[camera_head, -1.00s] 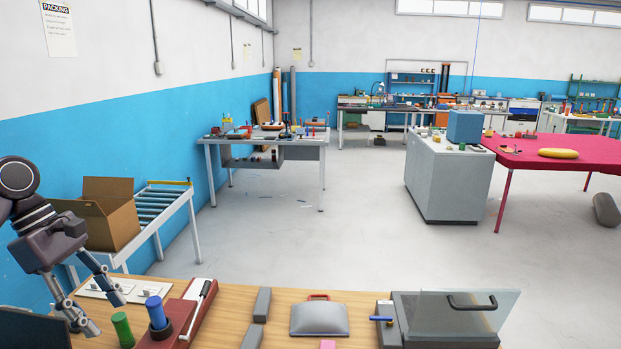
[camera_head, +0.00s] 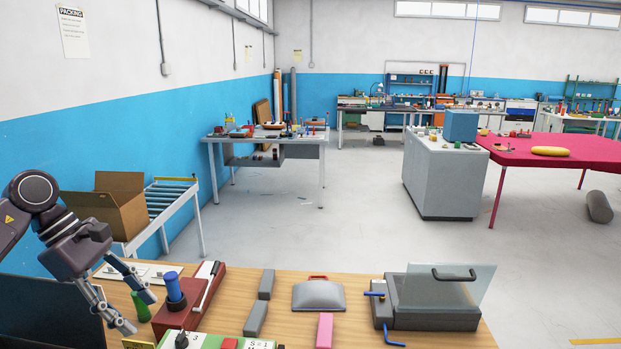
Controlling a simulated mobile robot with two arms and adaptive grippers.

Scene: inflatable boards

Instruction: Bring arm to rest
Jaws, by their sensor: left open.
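My left gripper (camera_head: 138,312) comes in from the left, over the left end of the wooden table (camera_head: 360,282). A blue cylinder (camera_head: 174,288) stands on a red base (camera_head: 207,295) to the right of the gripper. My right gripper is not in this view.
On the table are grey blocks (camera_head: 256,317), a grey case (camera_head: 318,296), a pink block (camera_head: 325,330) and a grey machine with a clear lid (camera_head: 440,295). A cardboard box (camera_head: 115,208) sits by a roller conveyor (camera_head: 172,200).

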